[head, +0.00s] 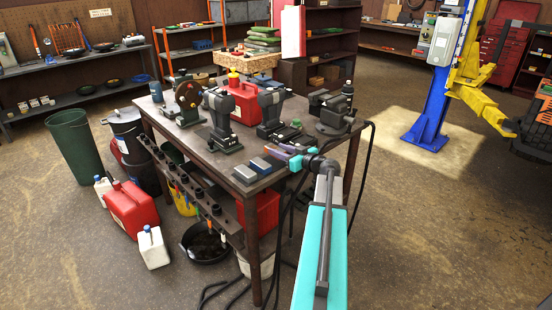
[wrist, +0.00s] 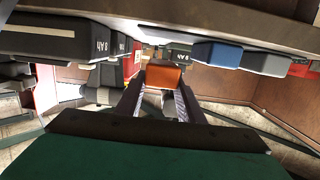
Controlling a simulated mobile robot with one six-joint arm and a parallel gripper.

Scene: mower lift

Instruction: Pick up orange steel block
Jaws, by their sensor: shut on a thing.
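The orange steel block (wrist: 165,75) sits between the tips of my two gripper fingers in the wrist view. My gripper (wrist: 164,90) is shut on it. In the head view my gripper (head: 291,157) is at the front right part of the workbench (head: 210,146), close to its top. The block cannot be made out clearly there. I cannot tell whether it touches the bench top.
A blue block (head: 260,165) and a grey block (head: 244,174) lie on the bench left of my gripper. Cordless drills (head: 221,120) and a vise (head: 336,113) stand behind. Cables (head: 368,150) hang at the right edge. Red cans (head: 131,208) stand on the floor.

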